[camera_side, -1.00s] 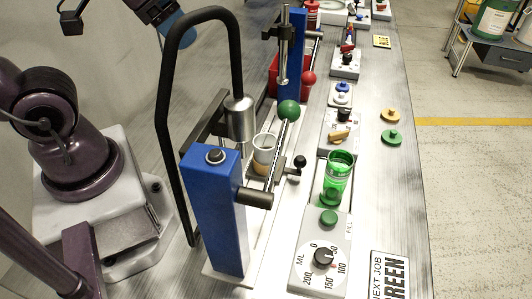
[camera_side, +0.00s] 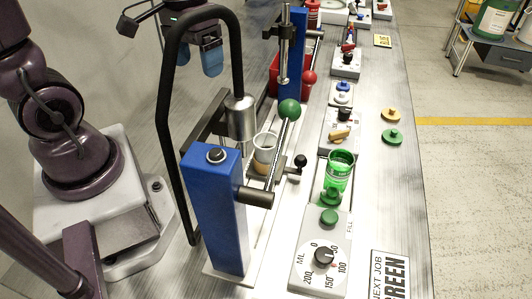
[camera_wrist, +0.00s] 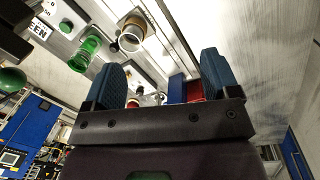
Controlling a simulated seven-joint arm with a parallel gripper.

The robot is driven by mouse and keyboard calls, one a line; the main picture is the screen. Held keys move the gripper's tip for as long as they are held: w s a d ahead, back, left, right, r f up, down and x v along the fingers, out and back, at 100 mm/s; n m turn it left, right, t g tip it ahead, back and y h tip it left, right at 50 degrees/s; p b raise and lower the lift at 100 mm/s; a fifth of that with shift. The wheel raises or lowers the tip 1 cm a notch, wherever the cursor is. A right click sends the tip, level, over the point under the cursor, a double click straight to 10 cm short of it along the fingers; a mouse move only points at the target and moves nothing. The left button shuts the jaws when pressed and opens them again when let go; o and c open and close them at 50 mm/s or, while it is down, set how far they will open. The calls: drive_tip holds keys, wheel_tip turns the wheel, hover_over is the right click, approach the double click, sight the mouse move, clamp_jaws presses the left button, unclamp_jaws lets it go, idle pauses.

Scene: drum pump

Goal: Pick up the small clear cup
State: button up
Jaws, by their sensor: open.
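The small clear cup (camera_side: 264,149) stands upright beneath the metal cylinder of the blue pump (camera_side: 214,205). Its lower part looks tan or orange; I cannot tell whether that is liquid or something behind it. In the wrist view, the clear cup (camera_wrist: 131,40) shows at the upper left, beyond my left finger. My gripper (camera_side: 207,60) is at the upper left of the side view, behind the black hose and well apart from the cup. Its blue-padded fingers (camera_wrist: 163,85) are spread, and nothing is held between them.
A black curved hose (camera_side: 168,110) arches between my gripper and the cup. A green cup (camera_side: 340,172) stands right of the pump. A dial panel (camera_side: 322,262) lies in front. A second blue pump (camera_side: 292,60) and a red bin (camera_side: 274,78) are behind.

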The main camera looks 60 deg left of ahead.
drive_tip(key=w+a+f+n+g+h, duration=0.25)
drive_tip(key=f+n+h, duration=0.4)
drive_tip(key=f, duration=0.55)
drive_tip(key=n+t+h, duration=0.3)
drive_tip(key=n+h, duration=0.4)
drive_tip(key=h, duration=0.1)
approach(259, 140)
drive_tip(key=s+f, duration=0.2)
drive_tip(key=s, duration=0.1)
drive_tip(key=s+d+f, duration=0.1)
drive_tip(key=s, duration=0.1)
drive_tip(key=shift+f, duration=0.35)
drive_tip(key=shift+w+a+f+n+t+h, duration=0.1)
drive_tip(key=shift+w+f+n+t+h, duration=0.3)
drive_tip(key=shift+n+t, duration=0.25)
drive_tip(key=w+r, duration=0.1)
drive_tip(key=w+a+r+n+t+h, duration=0.1)
drive_tip(key=shift+w+t, duration=0.3)
drive_tip(key=shift+w, duration=0.1)
drive_tip(key=d, duration=0.4)
drive_tip(key=w+d, duration=0.1)
drive_tip(key=d, duration=0.1)
drive_tip(key=shift+d+r, duration=0.1)
drive_tip(key=shift+d, duration=0.2)
drive_tip(key=d, duration=0.3)
drive_tip(key=w+d, duration=0.1)
drive_tip(key=d, duration=0.2)
drive_tip(key=shift+w+d+r, duration=0.15)
drive_tip(key=shift+r, duration=0.05)
drive_tip(key=c, duration=1)
